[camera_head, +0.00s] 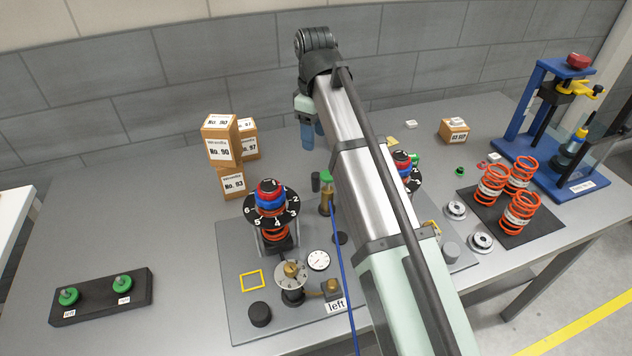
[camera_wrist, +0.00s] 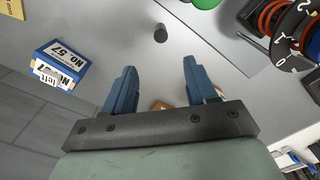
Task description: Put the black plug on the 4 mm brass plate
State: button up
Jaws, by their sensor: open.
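A small black cylinder, which seems to be the black plug (camera_head: 315,182), stands beside the green-topped brass fitting (camera_head: 326,196) in the head view. It also shows near the top middle of the wrist view (camera_wrist: 160,32). My gripper (camera_head: 307,138) is open and empty, pointing down behind it in the head view. Its two blue fingers (camera_wrist: 155,88) are apart in the wrist view, with the plug beyond them. I cannot make out the 4 mm brass plate for certain. A yellow piece (camera_wrist: 12,7) with lettering ending in "mm" is cut off at the wrist view's upper-left corner.
A numbered dial on a spring stand (camera_head: 272,212) is left of the plug. Stacked boxes (camera_head: 221,142) stand behind it. A blue press (camera_head: 535,110) is far right. My arm hides the middle.

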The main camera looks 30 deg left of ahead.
aim_at(316, 175)
jog(key=f, duration=1.3)
jog(key=shift+s+d+f, duration=0.1)
jog(key=shift+d+f, duration=0.15)
jog(key=shift+f, duration=0.1)
grip_shut()
jog(key=shift+r, duration=0.15)
notch_tip(316, 175, up, 9)
jog(key=shift+f, duration=0.15)
jog(key=shift+r, duration=0.5)
